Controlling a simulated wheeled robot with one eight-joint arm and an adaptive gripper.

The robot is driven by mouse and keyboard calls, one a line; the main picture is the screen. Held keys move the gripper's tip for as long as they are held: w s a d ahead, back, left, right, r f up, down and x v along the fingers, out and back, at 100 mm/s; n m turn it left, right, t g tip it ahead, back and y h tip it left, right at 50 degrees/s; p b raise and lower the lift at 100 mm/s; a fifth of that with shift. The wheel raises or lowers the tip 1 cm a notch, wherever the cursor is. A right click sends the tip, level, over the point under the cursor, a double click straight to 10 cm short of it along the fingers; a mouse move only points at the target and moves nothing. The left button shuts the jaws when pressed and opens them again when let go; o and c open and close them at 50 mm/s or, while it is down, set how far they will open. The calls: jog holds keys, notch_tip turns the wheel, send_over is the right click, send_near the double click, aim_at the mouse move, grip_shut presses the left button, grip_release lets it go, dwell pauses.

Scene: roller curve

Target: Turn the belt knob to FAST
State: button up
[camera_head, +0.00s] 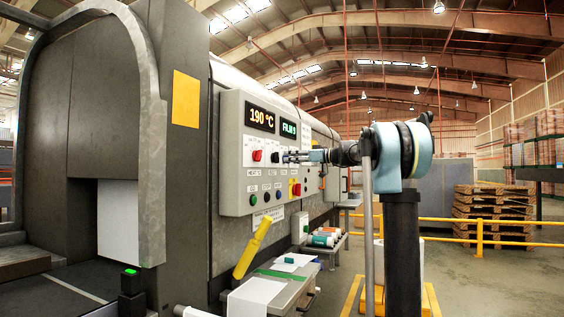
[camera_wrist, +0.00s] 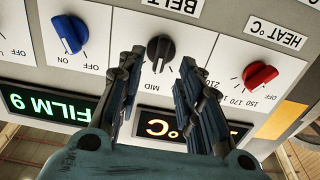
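The belt knob (camera_wrist: 160,47) is black and sits under the BELT label on the white control panel (camera_wrist: 225,22), which appears upside down in the wrist view. Its narrow end points down in the picture, towards the MID mark; the FAST mark is not readable. My gripper (camera_wrist: 160,58) is open, with one finger to each side of the knob in the picture and nothing between them. I cannot tell whether the fingertips reach it. In the head view the knob (camera_head: 275,157) shows just left of my gripper (camera_head: 285,157), which faces the panel from the right.
A red HEAT knob (camera_wrist: 260,75) and a blue ON/OFF knob (camera_wrist: 70,33) flank the belt knob. Displays read 190 °C (camera_head: 259,117) and FILM 9 (camera_head: 288,128). Buttons line the panel's lower part.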

aim_at(276, 158)
jog(key=shift+x, duration=2.6)
grip_shut()
